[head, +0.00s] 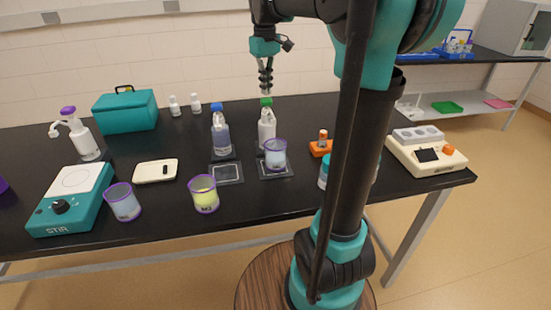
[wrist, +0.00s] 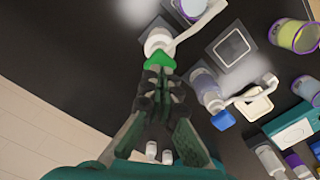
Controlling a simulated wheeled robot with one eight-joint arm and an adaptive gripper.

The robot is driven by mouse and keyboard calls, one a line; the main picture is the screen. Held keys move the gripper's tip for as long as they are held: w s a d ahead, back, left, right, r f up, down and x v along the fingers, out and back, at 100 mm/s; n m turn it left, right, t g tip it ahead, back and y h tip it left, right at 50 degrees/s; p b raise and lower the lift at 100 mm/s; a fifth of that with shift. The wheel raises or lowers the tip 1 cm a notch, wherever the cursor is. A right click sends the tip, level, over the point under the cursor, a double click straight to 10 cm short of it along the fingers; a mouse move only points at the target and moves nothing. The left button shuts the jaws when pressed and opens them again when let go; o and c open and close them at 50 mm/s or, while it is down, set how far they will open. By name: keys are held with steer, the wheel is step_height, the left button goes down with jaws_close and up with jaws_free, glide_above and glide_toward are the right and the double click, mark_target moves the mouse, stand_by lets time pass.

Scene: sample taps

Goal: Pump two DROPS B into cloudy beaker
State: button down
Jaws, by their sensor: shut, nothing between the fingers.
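My gripper (head: 266,88) is shut and empty, pointing down just above the green-topped pump bottle (head: 266,122). In the wrist view, my fingertips (wrist: 162,80) are close to the green pump head (wrist: 160,60); I cannot tell whether they touch. Its white spout reaches towards a purple-rimmed beaker (head: 275,154) on a dark pad in front. That beaker holds pale, whitish liquid. A blue-topped pump bottle (head: 220,133) stands to the left, behind an empty pad (head: 227,173). I cannot read which bottle is DROPS B. Other purple-rimmed beakers hold pale liquid (head: 122,203) and yellow liquid (head: 204,194).
A purple-topped pump bottle (head: 83,137), teal stirrer (head: 70,200), white scale (head: 156,171) and teal box (head: 126,113) stand left. Two small white bottles are at the back. An orange block (head: 320,147) and a cream instrument (head: 426,152) are right.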

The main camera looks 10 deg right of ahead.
mark_target(266, 99)
steer(key=shift+f, duration=0.2)
steer(key=shift+f, duration=1.35)
steer(key=shift+r, duration=1.55)
steer(key=shift+f, duration=0.15)
steer(key=shift+f, duration=1.4)
steer(key=shift+r, duration=1.55)
